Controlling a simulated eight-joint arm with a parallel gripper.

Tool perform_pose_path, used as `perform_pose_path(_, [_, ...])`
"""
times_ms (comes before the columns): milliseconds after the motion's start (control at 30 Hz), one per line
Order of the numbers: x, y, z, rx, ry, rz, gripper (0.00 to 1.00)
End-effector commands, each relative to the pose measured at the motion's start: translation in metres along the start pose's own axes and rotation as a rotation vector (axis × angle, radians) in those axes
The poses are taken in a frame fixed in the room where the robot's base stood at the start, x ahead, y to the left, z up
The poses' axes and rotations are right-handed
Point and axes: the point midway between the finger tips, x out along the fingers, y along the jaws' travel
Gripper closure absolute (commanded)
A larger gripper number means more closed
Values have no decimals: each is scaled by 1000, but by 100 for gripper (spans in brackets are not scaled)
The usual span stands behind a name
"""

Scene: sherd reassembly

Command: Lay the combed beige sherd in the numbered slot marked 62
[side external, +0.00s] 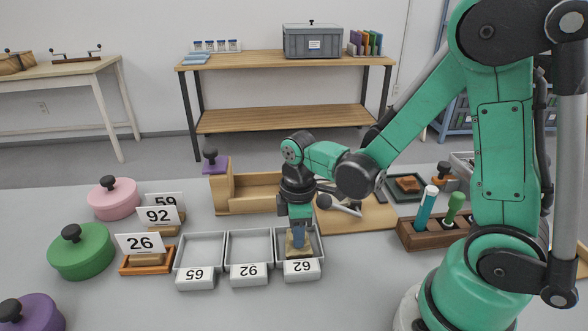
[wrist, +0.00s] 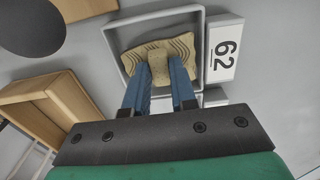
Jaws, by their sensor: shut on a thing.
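The combed beige sherd (wrist: 178,46) is a pale piece with wavy grooves; it also shows in the side view (side external: 295,250). My gripper (wrist: 160,75) is shut on it, with the blue fingers on either side of its near middle part. The gripper (side external: 298,236) points straight down in the side view. The sherd is within the outline of the grey slot (wrist: 150,17) whose label (wrist: 226,48) reads 62. This slot is the right one of three in the side view, with its label (side external: 303,267) at the front. I cannot tell whether the sherd touches the slot floor.
Two other grey slots, a middle one (side external: 249,232) and a left one (side external: 202,234), look empty. A wooden box (side external: 228,193) stands behind. Number cards (side external: 140,243) and lidded pots (side external: 82,251) stand left. A wooden tool rack (side external: 418,236) is on the right.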

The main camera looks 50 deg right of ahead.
Motion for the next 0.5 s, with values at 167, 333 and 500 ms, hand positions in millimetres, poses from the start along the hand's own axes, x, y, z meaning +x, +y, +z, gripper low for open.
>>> perform_pose_path(167, [2,0,0,0,0,0,100])
perform_pose_path(333, [3,0,0,0,0,0,100])
perform_pose_path(500, [5,0,0,0,0,0,53])
